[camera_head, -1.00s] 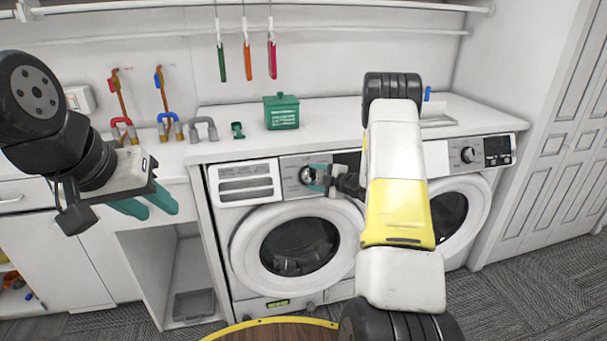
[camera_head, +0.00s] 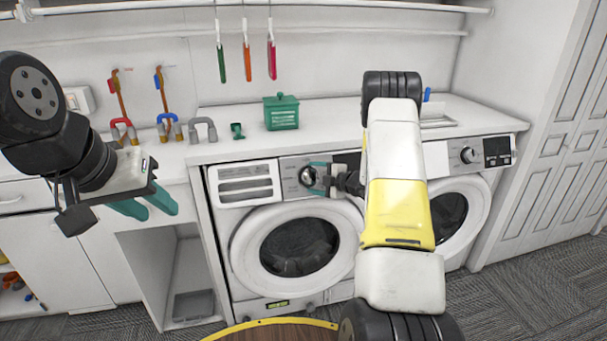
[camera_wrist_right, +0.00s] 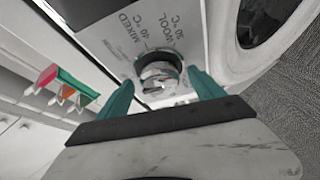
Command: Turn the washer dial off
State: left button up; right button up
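The washer dial (camera_head: 306,176) is a round silver knob on the control panel of the left front-loading washer (camera_head: 240,262). In the right wrist view the dial (camera_wrist_right: 158,75) sits on a panel printed with MIXED, WOOL and temperatures. My right gripper (camera_head: 317,178) is at this dial, with its teal fingers apart. In the wrist view the fingers (camera_wrist_right: 160,92) stand on either side of the dial, and I cannot tell whether they touch it. The right machine has its own dial (camera_head: 468,155). My left gripper (camera_head: 147,207) is open and empty, left of the washer.
A green box (camera_head: 281,112) and a small green cup (camera_head: 237,131) stand on the white counter (camera_head: 335,118). Coloured pipe fittings (camera_head: 168,127) are to the left. Several coloured tools hang from a rail (camera_head: 246,50). A wooden round surface with a yellow rim (camera_head: 272,323) is in front.

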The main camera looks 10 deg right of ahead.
jog(key=v, duration=0.7)
jog(key=shift+s+d, duration=0.25)
jog(key=shift+s, duration=0.1)
jog(key=shift+r, duration=0.1)
